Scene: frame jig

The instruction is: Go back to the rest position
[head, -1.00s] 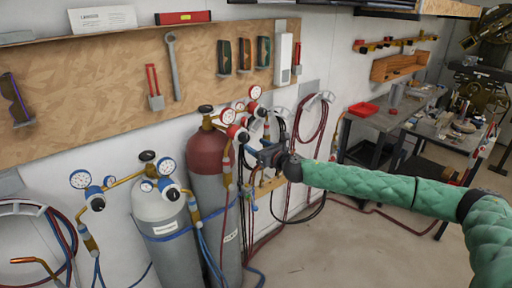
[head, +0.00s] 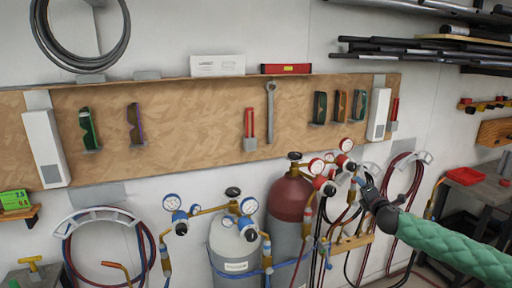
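My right arm, in a green quilted sleeve, comes in from the lower right in the head view. Its dark gripper (head: 369,188) is in front of the wall, beside the gauges and hoses to the right of the red-topped cylinder (head: 289,198). The fingers are small and dark against the hoses, so I cannot tell whether they are open or shut, or whether they touch anything. My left gripper is not in view.
A grey cylinder (head: 235,255) with gauges stands left of the red-topped one. Coiled hoses (head: 104,214) hang at the left. A wooden tool board (head: 200,125) spans the wall. A bench with a red tray (head: 465,176) is at the right.

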